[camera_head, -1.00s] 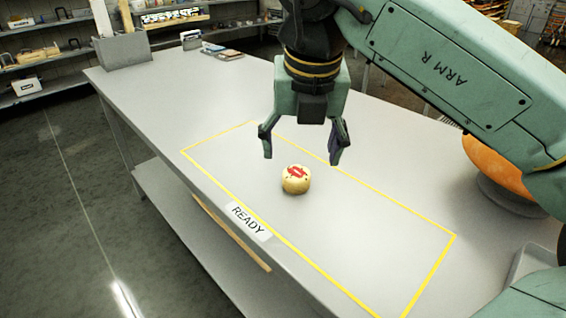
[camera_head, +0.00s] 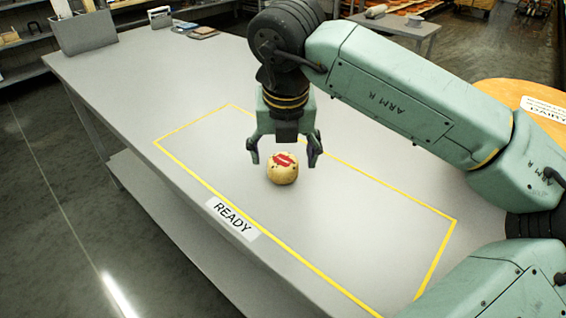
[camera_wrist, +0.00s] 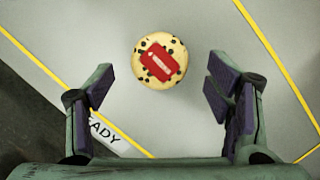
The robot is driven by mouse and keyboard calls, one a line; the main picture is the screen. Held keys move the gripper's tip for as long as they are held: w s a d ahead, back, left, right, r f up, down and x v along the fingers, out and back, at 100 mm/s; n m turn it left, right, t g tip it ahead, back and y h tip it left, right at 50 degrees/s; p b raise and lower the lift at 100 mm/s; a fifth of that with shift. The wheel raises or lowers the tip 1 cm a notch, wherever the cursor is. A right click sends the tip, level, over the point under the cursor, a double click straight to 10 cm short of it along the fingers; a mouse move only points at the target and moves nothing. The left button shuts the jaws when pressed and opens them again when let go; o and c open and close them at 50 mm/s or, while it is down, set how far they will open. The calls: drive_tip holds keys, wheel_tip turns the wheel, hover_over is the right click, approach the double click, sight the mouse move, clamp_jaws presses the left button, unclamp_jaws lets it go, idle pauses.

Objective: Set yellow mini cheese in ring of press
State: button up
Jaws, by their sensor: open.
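A small round pale-yellow cheese (camera_head: 282,169) with dark specks and a red label on top sits on the grey table, inside the yellow taped rectangle. It also shows in the wrist view (camera_wrist: 149,80), ahead of and between the lines of the fingers. My gripper (camera_head: 284,158) is open and empty, pointing down just above and behind the cheese. In the wrist view my gripper (camera_wrist: 160,100) has its fingers wide apart, not touching the cheese. No ring or press can be made out.
The READY label (camera_head: 232,219) lies at the table's front edge by the tape. A large orange wheel (camera_head: 520,110) with a white label is at the right, partly behind my arm. A grey bin (camera_head: 84,31) stands at the table's far left. The taped area is otherwise clear.

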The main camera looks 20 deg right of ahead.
sight(283, 162)
drive_tip(key=shift+x, duration=1.3)
drive_tip(key=shift+w, duration=0.1)
drive_tip(key=shift+c, duration=0.5)
drive_tip(key=c, duration=1.3)
wheel_tip(283, 162, up, 18)
drive_tip(key=p, duration=0.8)
drive_tip(key=shift+r, duration=0.1)
